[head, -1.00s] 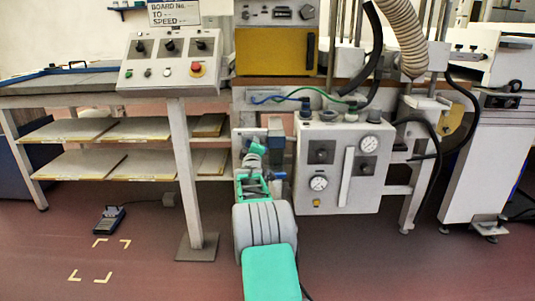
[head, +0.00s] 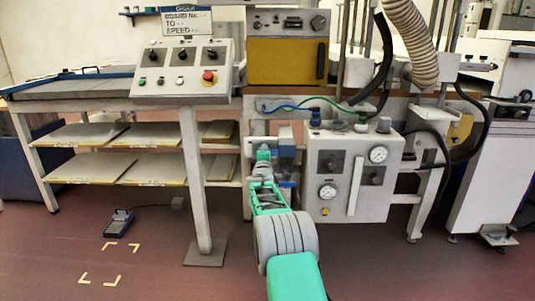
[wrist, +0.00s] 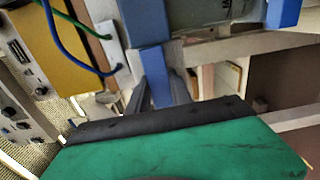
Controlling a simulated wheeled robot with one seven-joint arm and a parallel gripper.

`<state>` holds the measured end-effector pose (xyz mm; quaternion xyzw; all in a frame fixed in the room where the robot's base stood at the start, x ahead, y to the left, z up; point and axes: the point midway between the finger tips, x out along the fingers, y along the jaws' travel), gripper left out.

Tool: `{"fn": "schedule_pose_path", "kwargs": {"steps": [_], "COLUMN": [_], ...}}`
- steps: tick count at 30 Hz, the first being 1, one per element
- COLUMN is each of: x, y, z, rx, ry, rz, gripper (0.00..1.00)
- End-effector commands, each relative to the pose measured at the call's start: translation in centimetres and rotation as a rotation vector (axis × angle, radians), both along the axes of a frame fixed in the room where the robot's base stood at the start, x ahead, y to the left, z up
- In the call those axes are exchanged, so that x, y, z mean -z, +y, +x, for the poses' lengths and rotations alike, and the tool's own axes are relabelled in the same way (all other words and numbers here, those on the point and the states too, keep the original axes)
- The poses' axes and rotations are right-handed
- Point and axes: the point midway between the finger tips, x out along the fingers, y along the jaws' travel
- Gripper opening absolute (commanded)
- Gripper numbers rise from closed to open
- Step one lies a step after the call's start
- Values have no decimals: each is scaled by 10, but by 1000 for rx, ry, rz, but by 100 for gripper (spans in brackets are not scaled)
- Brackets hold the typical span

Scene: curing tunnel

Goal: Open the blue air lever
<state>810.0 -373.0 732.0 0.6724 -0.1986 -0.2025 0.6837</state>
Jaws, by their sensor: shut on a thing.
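The blue air lever (wrist: 160,91) shows in the wrist view as a narrow blue bar below a wider blue block on a grey air unit (wrist: 202,14). My gripper (wrist: 158,92) is shut on the lever, with dark fingers on both sides of it. The fingers hide part of the lever. In the head view my gripper (head: 264,157) is at the left side of the air unit (head: 288,148), left of the gauge box. The lever is too small and covered to make out there.
A grey box (head: 391,190) with round gauges stands close right of my gripper. Green and blue hoses (head: 318,100) run above it. A control panel (head: 181,70) on a post stands at the left. The red floor in front is mostly clear.

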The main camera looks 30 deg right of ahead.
Motion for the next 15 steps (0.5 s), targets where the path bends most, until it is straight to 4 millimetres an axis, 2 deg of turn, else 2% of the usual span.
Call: {"fn": "schedule_pose_path", "kwargs": {"steps": [5,6,13,15], "x": [-3,-4,-3,-2], "y": [-4,-4,0,0], "z": [-2,-2,0,0], "rx": [7,7,0,0], "ry": [-3,-4,-3,-3], "rz": [-4,-5,-2,-2], "gripper": [0,28,47,47]}}
